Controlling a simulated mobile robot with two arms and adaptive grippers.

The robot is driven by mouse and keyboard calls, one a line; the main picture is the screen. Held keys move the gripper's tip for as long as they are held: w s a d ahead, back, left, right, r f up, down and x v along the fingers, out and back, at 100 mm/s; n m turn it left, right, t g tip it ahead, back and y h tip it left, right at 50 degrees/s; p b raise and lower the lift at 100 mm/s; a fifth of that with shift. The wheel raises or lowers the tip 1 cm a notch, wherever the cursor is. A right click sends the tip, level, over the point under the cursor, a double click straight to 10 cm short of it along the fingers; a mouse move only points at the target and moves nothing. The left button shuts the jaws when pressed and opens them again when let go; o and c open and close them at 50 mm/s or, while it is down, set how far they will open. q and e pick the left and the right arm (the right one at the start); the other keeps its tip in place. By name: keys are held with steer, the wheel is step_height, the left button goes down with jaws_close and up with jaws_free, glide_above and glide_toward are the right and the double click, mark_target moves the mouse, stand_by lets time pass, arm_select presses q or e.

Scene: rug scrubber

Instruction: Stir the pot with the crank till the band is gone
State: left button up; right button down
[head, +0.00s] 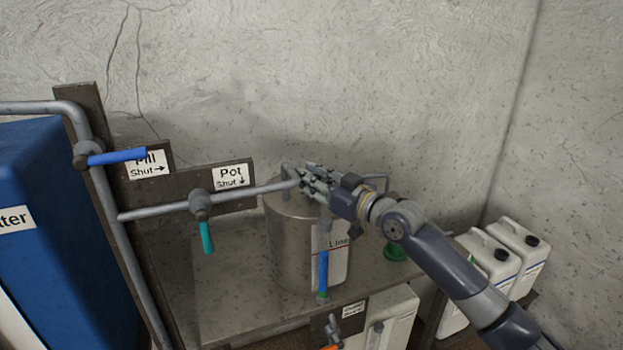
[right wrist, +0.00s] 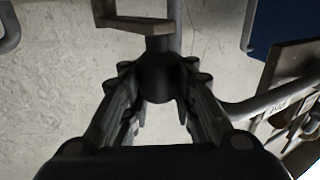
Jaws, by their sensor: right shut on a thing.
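The grey metal pot (head: 288,245) stands on a shelf against the wall. My right gripper (head: 318,182) is over the top of the pot and hides most of its opening. In the right wrist view, its fingers (right wrist: 160,115) are closed around the dark round grip of the crank (right wrist: 158,75). An upright tube (head: 323,270) on the pot's front shows a long blue stretch above a short green one at its foot. The contents inside the pot are hidden. My left gripper is out of view.
A pipe (head: 160,211) with a teal-handled Pot valve (head: 206,235) and a blue-handled Fill valve (head: 115,157) runs left of the pot. A blue tank (head: 50,230) stands at far left. White jugs (head: 490,262) stand at right. The shelf (head: 225,300) is bare left of the pot.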

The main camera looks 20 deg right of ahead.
steer(key=shift+s+a+f, duration=0.1)
steer(key=shift+a+f, duration=0.3)
steer(key=shift+f, duration=0.1)
steer(key=c, duration=1.3)
jaws_free()
steer(key=shift+s+a+r, duration=0.1)
steer(key=shift+o, duration=0.3)
steer(key=shift+s+a+r, duration=0.15)
steer(key=shift+r, duration=0.05)
steer(key=shift+d, duration=0.4)
steer(key=v, duration=1.1)
steer(key=shift+s+d, duration=0.25)
steer(key=shift+s, duration=0.05)
